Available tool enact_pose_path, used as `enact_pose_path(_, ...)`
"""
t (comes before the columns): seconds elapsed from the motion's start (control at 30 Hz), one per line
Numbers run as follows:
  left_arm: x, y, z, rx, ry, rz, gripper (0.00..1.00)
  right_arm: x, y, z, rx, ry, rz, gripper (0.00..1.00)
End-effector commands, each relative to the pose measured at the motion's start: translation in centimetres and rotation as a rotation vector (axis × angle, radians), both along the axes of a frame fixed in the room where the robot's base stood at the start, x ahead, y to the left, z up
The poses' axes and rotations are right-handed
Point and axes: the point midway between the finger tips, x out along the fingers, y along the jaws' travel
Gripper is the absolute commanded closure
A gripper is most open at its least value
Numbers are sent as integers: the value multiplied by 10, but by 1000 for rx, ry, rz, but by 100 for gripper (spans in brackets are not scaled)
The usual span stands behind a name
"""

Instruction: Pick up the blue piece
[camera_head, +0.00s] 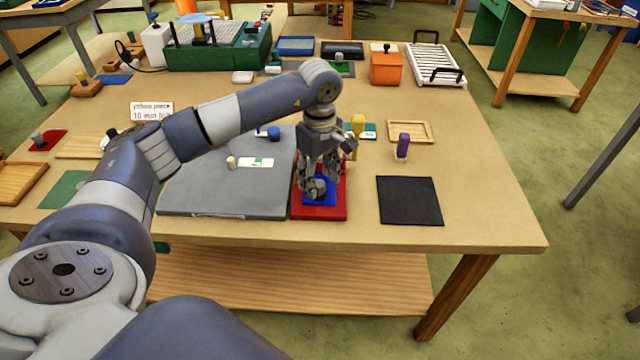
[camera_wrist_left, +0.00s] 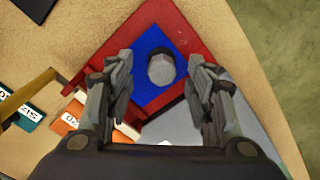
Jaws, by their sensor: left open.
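The blue piece (camera_head: 319,197) is a flat blue square on a red piece (camera_head: 318,212) near the table's front edge. In the left wrist view the blue piece (camera_wrist_left: 148,50) has a grey round knob (camera_wrist_left: 161,69) on it. The red piece (camera_wrist_left: 186,30) shows as a border around it. My left gripper (camera_head: 317,190) points down over the blue piece. In the wrist view its two fingers (camera_wrist_left: 160,88) are apart, one on each side of the knob. My right gripper is not in view.
A grey board (camera_head: 228,195) lies left of the red piece. A black mat (camera_head: 410,201) lies to the right, with a purple-topped piece (camera_head: 403,146) behind it. A yellow-handled piece (camera_head: 357,124) stands close behind the gripper. The table's front right is bare.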

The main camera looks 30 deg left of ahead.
Motion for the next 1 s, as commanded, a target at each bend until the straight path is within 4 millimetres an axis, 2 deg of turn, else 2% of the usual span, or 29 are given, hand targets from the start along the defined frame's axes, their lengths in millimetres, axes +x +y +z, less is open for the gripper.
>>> enact_pose_path(0.07, -3, 1, -8, 1, 5, 1, 51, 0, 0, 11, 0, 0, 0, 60)
enact_pose_path(0.23, -2, 1, -29, -1, 1, 0, 51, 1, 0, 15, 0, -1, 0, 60)
enact_pose_path(0.5, -2, 0, -33, -1, -1, 0, 51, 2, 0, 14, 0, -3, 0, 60)
enact_pose_path(0.7, -2, 0, -33, -1, -1, 0, 96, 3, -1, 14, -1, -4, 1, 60)
enact_pose_path(1.0, -1, 0, -32, 0, -2, 0, 97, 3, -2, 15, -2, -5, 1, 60)
